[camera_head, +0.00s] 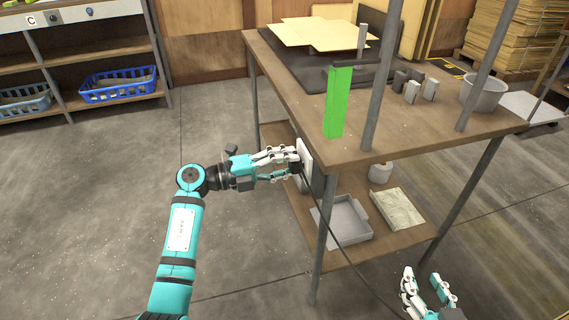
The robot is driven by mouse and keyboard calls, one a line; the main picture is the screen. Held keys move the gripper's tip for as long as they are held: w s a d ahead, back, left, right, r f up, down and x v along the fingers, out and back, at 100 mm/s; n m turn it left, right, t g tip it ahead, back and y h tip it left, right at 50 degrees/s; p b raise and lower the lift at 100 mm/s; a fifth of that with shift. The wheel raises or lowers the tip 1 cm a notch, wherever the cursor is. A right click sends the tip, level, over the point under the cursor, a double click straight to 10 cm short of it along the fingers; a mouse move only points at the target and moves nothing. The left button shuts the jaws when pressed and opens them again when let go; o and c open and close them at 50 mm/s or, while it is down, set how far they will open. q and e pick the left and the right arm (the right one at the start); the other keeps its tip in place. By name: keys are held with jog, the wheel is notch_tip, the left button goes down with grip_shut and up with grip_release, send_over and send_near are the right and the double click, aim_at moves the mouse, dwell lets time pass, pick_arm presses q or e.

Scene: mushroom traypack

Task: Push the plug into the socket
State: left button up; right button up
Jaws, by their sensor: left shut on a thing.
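My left gripper (293,166) is at the table's left side, its fingers shut on the small dark plug (297,168), which is mostly hidden between them. The plug is right at the face of the white socket plate (305,155) on the side of the table. I cannot tell whether the plug is inside the socket or only against it. A dark cable (335,243) hangs from the plug and runs down to the lower right. My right gripper (428,289) is at the bottom right, away from the table, with its fingers apart and nothing visible between them.
The wooden table (400,140) carries a green block (339,103), a grey pot (483,92) and several small grey blocks. Its lower shelf (385,240) holds a grey tray (345,220) and a pale box (397,209). Metal posts rise at the table's front. The floor at left is clear.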

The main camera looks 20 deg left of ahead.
pick_arm(q)
jog(key=shift+w+d, duration=0.2)
jog(key=shift+d, duration=0.05)
pick_arm(e)
jog(key=shift+s+f, duration=0.15)
jog(key=shift+f, duration=0.15)
pick_arm(q)
jog(key=o, duration=1.2)
jog(key=shift+c, duration=0.2)
pick_arm(e)
jog(key=shift+d, duration=0.1)
pick_arm(q)
jog(key=shift+s+a, duration=0.1)
jog(key=v, duration=1.1)
jog(key=shift+s+a, duration=0.25)
jog(key=shift+a, duration=0.05)
